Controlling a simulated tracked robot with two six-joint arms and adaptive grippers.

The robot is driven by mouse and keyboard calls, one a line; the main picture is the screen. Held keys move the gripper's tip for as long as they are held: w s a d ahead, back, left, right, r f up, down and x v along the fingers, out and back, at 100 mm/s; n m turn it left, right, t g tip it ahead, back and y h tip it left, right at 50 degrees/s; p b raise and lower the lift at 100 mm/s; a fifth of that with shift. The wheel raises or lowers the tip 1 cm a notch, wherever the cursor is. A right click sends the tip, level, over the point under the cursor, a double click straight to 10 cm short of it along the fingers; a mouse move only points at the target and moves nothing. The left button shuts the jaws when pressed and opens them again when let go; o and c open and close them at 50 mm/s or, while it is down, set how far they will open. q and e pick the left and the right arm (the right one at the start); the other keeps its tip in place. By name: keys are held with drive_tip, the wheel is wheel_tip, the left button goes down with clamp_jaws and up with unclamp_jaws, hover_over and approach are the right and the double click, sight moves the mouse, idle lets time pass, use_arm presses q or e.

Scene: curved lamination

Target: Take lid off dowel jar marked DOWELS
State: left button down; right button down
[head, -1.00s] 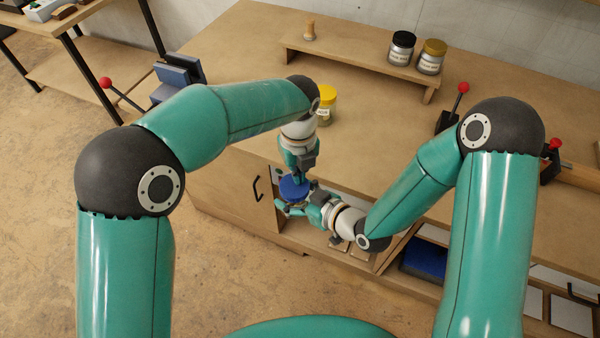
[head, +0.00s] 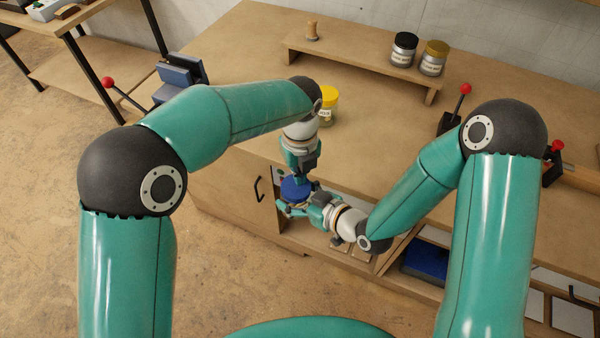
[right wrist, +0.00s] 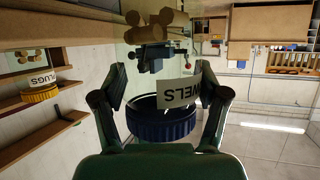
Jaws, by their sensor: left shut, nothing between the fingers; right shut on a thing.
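The dowel jar, with a blue lid (head: 295,188), is in front of the bench's front edge in the head view. In the right wrist view its white label (right wrist: 178,92) is upside down and shows "WELS"; the ribbed blue lid (right wrist: 162,126) lies below the label in the picture. My right gripper (head: 290,208) is shut on the jar, with a finger on each side of it in the right wrist view. My left gripper (head: 299,180) points down just above the lid, shut and empty. I cannot tell whether it touches the lid. The arms hide most of the jar body.
A yellow-lidded jar (head: 327,105) stands on the bench behind my left wrist. A black-lidded jar (head: 403,49) and a gold-lidded jar (head: 432,57) stand on a low riser (head: 350,65). Below the bench front are an open shelf and a blue bin (head: 424,263).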

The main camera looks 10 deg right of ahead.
use_arm(q)
drive_tip(key=shift+s+a+f, duration=0.1)
drive_tip(key=shift+a+f, duration=0.2)
drive_tip(key=shift+f, duration=0.05)
drive_tip(key=c, duration=1.3)
unclamp_jaws()
drive_tip(key=shift+d+r, duration=0.1)
